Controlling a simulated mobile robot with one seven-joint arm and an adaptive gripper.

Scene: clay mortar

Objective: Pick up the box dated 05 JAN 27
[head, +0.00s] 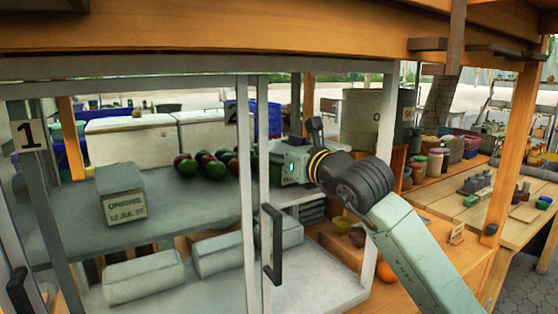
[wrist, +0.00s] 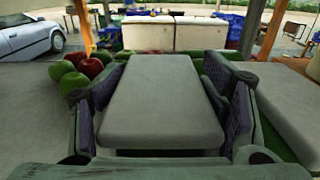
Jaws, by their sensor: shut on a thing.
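My gripper (wrist: 160,95) is shut on a grey box (wrist: 160,105); its padded fingers press on both long sides in the wrist view. Only the plain top of this box faces the wrist camera, so no date can be read on it. In the head view my gripper (head: 284,162) is at the right end of the grey shelf, behind the frame post, and the held box cannot be made out. Another grey box (head: 122,195), labelled ONIONS 12 JUL 27, stands on the left of the shelf, apart from my gripper.
Several red and green fruits (head: 208,163) lie left of my gripper, also in the wrist view (wrist: 85,75). Another grey box (wrist: 290,105) stands close on the right there. A door frame with a dark handle (head: 271,245) stands near my arm. Grey boxes (head: 145,277) lie on the lower shelf.

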